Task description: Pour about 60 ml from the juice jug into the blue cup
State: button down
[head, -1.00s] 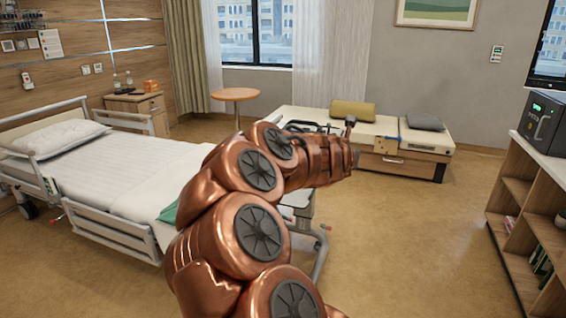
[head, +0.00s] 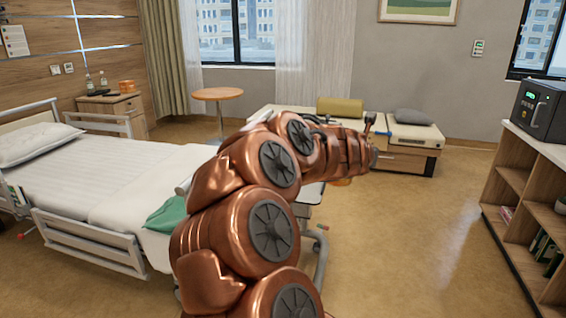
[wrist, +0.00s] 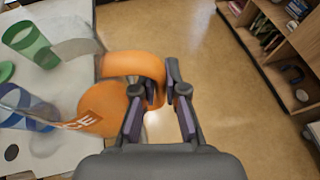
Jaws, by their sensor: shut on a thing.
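The orange juice jug (wrist: 103,108) shows in the wrist view with white lettering on its side. My gripper (wrist: 157,98) is shut on its orange handle (wrist: 140,62). The jug overlaps the edge of the white table (wrist: 62,85); I cannot tell whether it is tilted or touches the top. The see-through blue cup (wrist: 22,108) stands on the table just left of the jug, partly cut by the picture's edge. In the head view, a bit of orange (head: 340,182) shows below my arm, which hides most of the jug and the blue cup.
A green cup (wrist: 28,42) stands on the table beyond the blue one, with a green piece (wrist: 5,71) near it. The bed (head: 110,185) is at the left. An open shelf (head: 520,195) stands at the right, with clear floor (head: 420,230) between it and the table.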

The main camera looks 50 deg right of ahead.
jog(key=shift+w+f+b, duration=0.5)
jog(key=shift+f, duration=0.3)
